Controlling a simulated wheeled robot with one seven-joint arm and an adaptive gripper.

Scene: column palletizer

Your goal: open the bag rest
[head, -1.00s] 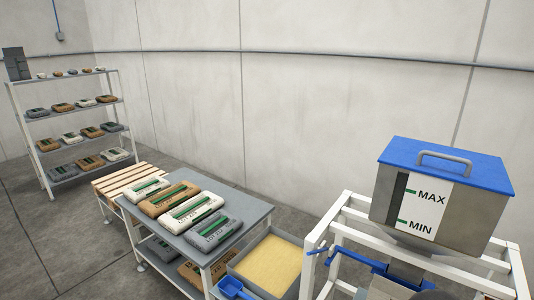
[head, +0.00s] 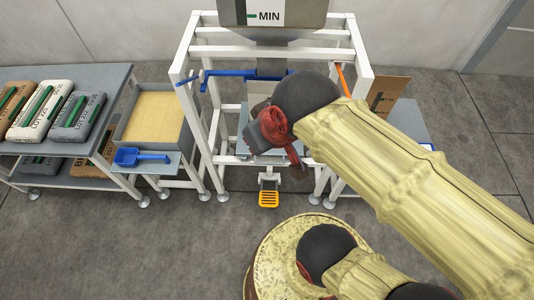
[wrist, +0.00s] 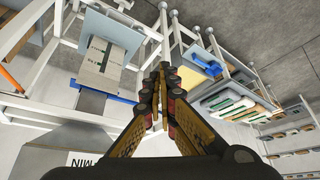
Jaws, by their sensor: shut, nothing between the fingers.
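My gripper (wrist: 160,78) is shut and empty, its fingertips together in the middle of the wrist view. In the head view my gripper (head: 298,170) hangs in front of the white filling frame (head: 188,100), partly hidden by my own arm. A pale blue-grey plate, which looks like the bag rest (wrist: 120,30), lies at the frame's lower part, left of my fingers in the wrist view. A grey bag with a printed label (wrist: 102,60) is at the plate, below the spout's blue bar (wrist: 106,91). My gripper appears apart from the plate. My arm hides part of it in the head view.
A hopper (head: 268,12) tops the frame. An orange lever (head: 343,78) is on its right, and a yellow pedal (head: 268,198) is low in front.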

